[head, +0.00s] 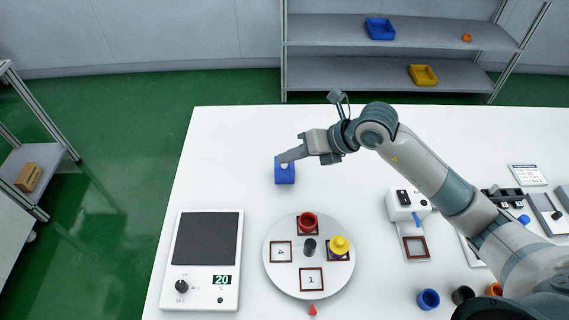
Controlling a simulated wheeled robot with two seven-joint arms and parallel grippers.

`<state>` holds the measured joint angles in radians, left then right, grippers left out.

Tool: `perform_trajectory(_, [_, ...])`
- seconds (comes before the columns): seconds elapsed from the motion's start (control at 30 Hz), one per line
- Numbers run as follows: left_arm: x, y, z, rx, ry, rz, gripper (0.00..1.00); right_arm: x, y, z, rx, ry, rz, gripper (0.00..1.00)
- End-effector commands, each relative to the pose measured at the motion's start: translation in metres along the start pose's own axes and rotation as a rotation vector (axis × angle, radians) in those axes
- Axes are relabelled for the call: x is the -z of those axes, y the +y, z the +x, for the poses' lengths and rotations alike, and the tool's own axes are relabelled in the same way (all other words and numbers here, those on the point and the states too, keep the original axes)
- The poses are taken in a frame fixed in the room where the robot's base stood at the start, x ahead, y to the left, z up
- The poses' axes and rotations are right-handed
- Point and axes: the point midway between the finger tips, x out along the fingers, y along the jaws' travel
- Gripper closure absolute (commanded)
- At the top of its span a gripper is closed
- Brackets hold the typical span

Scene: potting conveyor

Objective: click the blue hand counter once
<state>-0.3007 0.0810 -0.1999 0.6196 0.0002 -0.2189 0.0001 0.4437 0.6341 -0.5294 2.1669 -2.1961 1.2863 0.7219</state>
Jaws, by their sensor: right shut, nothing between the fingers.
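The blue hand counter (285,176) is a small blue block near the back left of the white table, with a pale button on its top. My right gripper (286,159) reaches in from the right and is shut, with nothing between its fingers. Its fingertips are over the counter's top, at the button, and partly hide it. I cannot tell whether the tips touch the button. My left gripper is not in view.
A round white turntable (279,280) with a red pot and a yellow piece stands in front of the counter. A device with a dark panel (207,239) is at left. A white machine (399,207) and several small pots are at right. The table's back is clear.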

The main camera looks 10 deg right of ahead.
Motion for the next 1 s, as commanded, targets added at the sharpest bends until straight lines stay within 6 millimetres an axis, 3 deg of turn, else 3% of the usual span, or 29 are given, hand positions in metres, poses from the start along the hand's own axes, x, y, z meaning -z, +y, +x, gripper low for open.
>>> perform_trajectory(1.0, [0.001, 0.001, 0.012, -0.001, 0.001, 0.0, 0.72, 0.007, -0.007, 0.009, 0.0, 0.0, 0.0, 1.0])
